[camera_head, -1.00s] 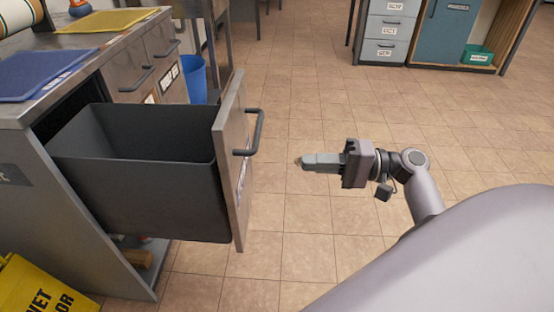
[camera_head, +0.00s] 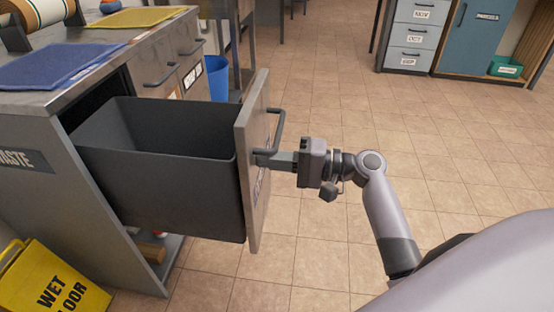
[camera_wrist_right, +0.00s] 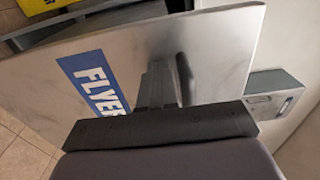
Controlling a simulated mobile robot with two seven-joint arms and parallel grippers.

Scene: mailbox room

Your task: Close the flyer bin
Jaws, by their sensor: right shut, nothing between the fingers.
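The flyer bin (camera_head: 160,180) is a dark grey pull-out bin in the left cabinet, drawn well out with its open top showing. Its metal front panel (camera_head: 254,130) has a dark bar handle (camera_head: 279,128). In the right wrist view the panel (camera_wrist_right: 215,50) carries a blue label (camera_wrist_right: 92,82) reading "FLYER". My right gripper (camera_head: 262,160) is shut and empty, its fingertips at the outer face of the panel, just by the lower end of the handle. In the wrist view the fingers (camera_wrist_right: 160,85) point at the panel; whether they touch is hard to tell. My left gripper is not in view.
The cabinet top (camera_head: 90,62) holds a blue mat (camera_head: 58,65) and a yellow mat (camera_head: 135,17). A yellow wet-floor sign (camera_head: 60,285) stands at lower left. A blue bin (camera_head: 217,78) is behind the panel. The tiled floor (camera_head: 430,140) on the right is clear.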

